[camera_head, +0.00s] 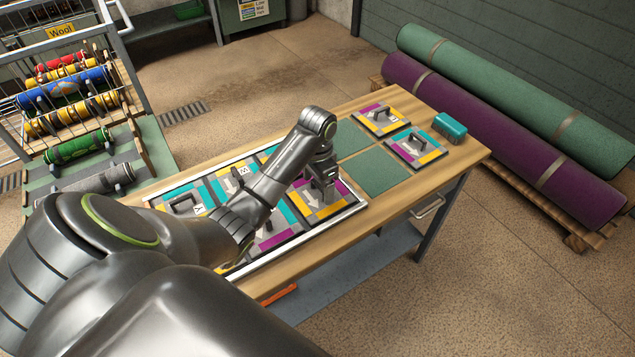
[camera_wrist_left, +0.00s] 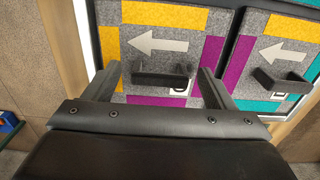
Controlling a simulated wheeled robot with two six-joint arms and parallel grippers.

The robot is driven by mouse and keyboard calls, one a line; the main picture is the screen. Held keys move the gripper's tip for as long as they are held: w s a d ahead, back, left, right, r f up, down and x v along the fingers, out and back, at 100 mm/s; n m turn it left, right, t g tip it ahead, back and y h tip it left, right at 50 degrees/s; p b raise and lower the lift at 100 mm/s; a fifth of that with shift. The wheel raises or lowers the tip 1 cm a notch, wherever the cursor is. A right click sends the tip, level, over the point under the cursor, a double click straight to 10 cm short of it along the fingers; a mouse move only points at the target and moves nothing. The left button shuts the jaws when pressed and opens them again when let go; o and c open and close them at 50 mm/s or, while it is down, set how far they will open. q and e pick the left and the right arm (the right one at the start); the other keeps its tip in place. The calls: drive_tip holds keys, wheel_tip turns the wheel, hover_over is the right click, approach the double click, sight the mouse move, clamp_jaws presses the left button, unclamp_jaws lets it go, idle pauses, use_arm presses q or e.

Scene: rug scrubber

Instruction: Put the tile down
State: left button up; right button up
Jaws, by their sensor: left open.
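The tile lies in the right end of the white-rimmed tray (camera_head: 355,212). In the left wrist view the gripper (camera_wrist_left: 160,86) is open, with one finger on each side of the tile's dark handle (camera_wrist_left: 160,80). Gaps show between the fingers and the handle. A neighbouring tile (camera_wrist_left: 285,60) with its own handle lies to the right there. My right gripper is not in view.
Two more handled tiles (camera_head: 380,117) (camera_head: 416,147) lie on the wooden table (camera_head: 440,165), beside bare green squares (camera_head: 381,173) and a teal brush (camera_head: 450,127). Rolled rugs (camera_head: 480,130) lie behind at right. A rack of coloured rolls (camera_head: 75,100) stands at left.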

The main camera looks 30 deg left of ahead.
sight(317, 186)
use_arm(q)
wheel_tip(317, 186, up, 6)
drive_tip(key=shift+f+p, duration=0.1)
drive_tip(key=shift+p, duration=0.7)
wheel_tip(317, 186, up, 6)
drive_tip(key=p, duration=0.6)
drive_tip(key=shift+r+p, duration=0.25)
drive_tip(key=shift+p, duration=0.1)
